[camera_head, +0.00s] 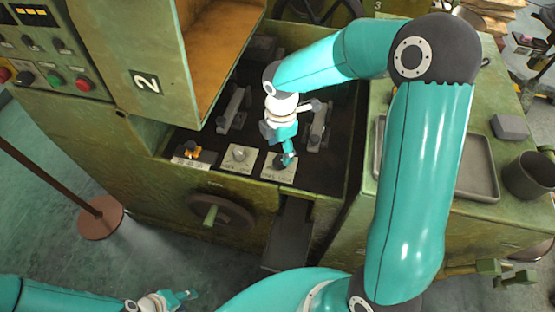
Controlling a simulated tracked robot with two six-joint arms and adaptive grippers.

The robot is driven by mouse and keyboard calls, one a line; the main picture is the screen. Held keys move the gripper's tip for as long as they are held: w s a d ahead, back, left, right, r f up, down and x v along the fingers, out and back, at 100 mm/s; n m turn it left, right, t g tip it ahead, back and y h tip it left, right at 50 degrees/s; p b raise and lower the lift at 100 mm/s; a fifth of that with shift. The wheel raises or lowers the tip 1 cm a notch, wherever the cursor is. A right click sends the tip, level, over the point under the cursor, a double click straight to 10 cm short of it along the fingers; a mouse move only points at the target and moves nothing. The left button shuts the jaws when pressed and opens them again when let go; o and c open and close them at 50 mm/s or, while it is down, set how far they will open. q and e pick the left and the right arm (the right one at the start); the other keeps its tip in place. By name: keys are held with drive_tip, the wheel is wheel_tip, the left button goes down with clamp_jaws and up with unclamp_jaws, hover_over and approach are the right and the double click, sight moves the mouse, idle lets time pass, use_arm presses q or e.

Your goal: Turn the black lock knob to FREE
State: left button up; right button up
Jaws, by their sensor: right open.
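The black lock knob (278,163) sits on a pale label plate (270,174) in the recessed bed of the green machine. The plate's lettering is too small to read, so I cannot tell which way the knob is set. My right gripper (287,158) points down at this knob, open, with its fingertips at or just above it and partly covering it. I cannot tell whether they touch. My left gripper (186,295) is low at the left of the picture, far from the knob; its jaw opening cannot be made out.
A silver knob (239,153) on its own plate and an orange switch (192,149) are to the left. A handwheel (222,214) is below. An open green door (150,75) stands left of the recess. A grey tray (478,187) and a dark cup (530,176) are at right.

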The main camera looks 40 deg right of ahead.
sight(280, 159)
drive_tip(key=shift+f, duration=2.8)
